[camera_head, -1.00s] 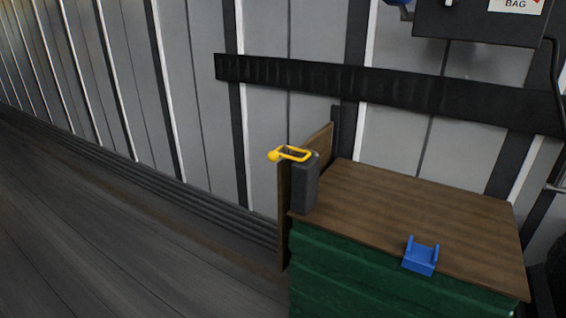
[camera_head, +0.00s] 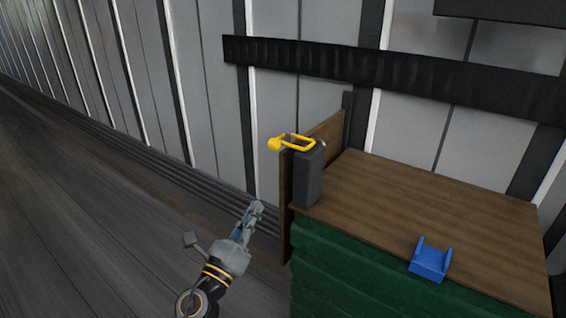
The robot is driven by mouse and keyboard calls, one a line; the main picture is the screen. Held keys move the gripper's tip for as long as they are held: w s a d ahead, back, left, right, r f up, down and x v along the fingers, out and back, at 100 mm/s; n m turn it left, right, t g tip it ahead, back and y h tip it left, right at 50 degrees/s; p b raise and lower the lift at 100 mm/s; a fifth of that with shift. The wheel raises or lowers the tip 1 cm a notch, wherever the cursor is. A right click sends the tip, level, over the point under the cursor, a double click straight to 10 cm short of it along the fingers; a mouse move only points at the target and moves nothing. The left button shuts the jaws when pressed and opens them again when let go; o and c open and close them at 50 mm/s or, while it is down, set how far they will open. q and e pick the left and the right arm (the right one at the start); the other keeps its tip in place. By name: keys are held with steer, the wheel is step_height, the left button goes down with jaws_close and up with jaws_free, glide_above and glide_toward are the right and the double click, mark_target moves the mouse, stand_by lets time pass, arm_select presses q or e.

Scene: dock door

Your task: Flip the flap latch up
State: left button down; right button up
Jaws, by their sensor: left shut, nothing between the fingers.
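The flap latch is a yellow loop (camera_head: 297,139) with a round yellow knob (camera_head: 275,144) at its left end. It lies roughly level across the top of a dark grey block (camera_head: 309,177), with the knob sticking out past the left side of a wooden panel (camera_head: 285,215). My left gripper (camera_head: 256,208) is shut and empty, left of the panel and below the knob, clearly apart from both. My right gripper is out of view.
A wooden top (camera_head: 430,215) on a green ribbed crate (camera_head: 350,270) stands at the right, with a blue bracket (camera_head: 430,262) at its front edge. A black rail (camera_head: 400,72) crosses the ribbed wall behind. The floor at the left is clear.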

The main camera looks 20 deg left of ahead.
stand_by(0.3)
arm_select(q)
steer(key=w+r+p, duration=0.4)
steer(key=w+r, duration=0.2)
steer(key=w, duration=0.5)
steer(key=shift+w+d+r, duration=0.2)
steer(key=shift+d, duration=0.2)
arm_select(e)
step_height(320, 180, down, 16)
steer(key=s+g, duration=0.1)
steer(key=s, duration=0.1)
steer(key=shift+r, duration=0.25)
arm_select(q)
steer(key=shift+a, duration=0.1)
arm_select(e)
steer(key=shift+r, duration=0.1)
